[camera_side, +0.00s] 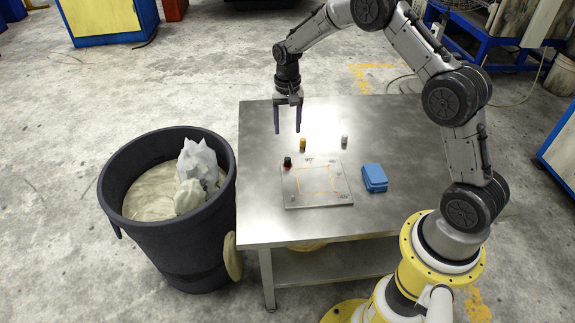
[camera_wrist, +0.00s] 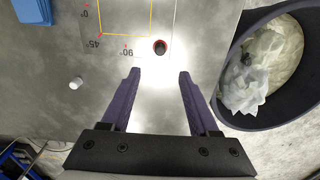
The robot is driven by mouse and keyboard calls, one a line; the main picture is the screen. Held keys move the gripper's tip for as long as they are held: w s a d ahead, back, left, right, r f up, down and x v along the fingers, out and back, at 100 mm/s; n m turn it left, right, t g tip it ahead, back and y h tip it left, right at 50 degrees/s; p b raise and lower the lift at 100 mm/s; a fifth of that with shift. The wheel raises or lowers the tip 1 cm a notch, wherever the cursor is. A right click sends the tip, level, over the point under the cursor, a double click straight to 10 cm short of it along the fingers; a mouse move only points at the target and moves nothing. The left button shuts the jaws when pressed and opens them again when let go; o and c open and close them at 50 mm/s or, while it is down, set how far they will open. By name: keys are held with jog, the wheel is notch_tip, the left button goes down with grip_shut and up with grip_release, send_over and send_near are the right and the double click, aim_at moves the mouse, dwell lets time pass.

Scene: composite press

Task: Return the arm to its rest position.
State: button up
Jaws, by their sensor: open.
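My gripper (camera_side: 287,118) is above the far part of the metal table (camera_side: 385,120), pointing down. Its two purple fingers are apart, with nothing between them; they also show in the wrist view (camera_wrist: 157,75). A flat metal plate (camera_side: 300,195) with a yellow outline lies on the table. It shows partly at the top of the wrist view, with angle marks (camera_wrist: 128,52). A black and red knob (camera_side: 287,162) sits on the plate's far left corner. The gripper is apart from the plate and knob.
A yellow cylinder (camera_side: 303,144) and a pale cylinder (camera_side: 344,140) stand beyond the plate. A blue block (camera_side: 374,178) lies right of it. A dark bin (camera_side: 165,235) with crumpled white material stands left of the table. The table's far right is clear.

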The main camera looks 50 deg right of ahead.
jog(key=s+a+r+n+t, duration=0.1)
jog(key=s+a+r+t, duration=0.1)
jog(key=r, duration=0.8)
jog(key=s+a+r+t, duration=0.1)
jog(key=a+r, duration=0.2)
jog(key=r, duration=0.6)
jog(key=s+a+r+n+t, duration=0.35)
jog(key=s+r, duration=0.55)
jog(key=s, duration=0.4)
jog(key=s+a+f+n, duration=0.1)
jog(key=s+f+n, duration=0.1)
jog(key=s, duration=0.6)
jog(key=s+f+n, duration=0.2)
jog(key=s+f, duration=0.2)
jog(key=s, duration=0.5)
jog(key=shift+a+f+g, duration=0.15)
jog(key=shift+a+g, duration=0.25)
jog(key=shift+g, duration=0.05)
jog(key=shift+n, duration=0.25)
